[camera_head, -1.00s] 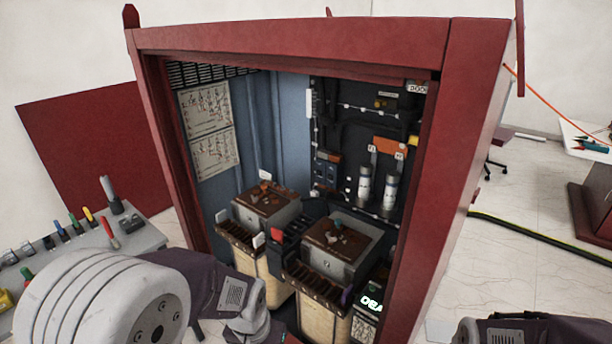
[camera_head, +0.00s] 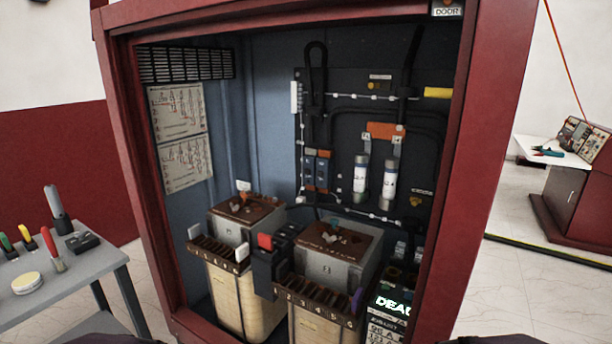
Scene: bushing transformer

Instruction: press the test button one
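The red cabinet (camera_head: 148,190) stands open in front of me in the head view. Inside are two transformers, a left one (camera_head: 236,290) and a right one (camera_head: 325,262), with numbered terminal strips at their fronts. A black block with a red part (camera_head: 265,241) sits between them. A dark back panel carries small blue modules (camera_head: 316,172) and two white cylinders (camera_head: 361,180). I cannot tell which part is test button one. Neither gripper shows; only dark bits of my arms show at the bottom edge.
A red cabinet with a white top and pliers (camera_head: 547,152) is at the far right. A lit sign (camera_head: 392,305) stands low inside the cabinet, at its right.

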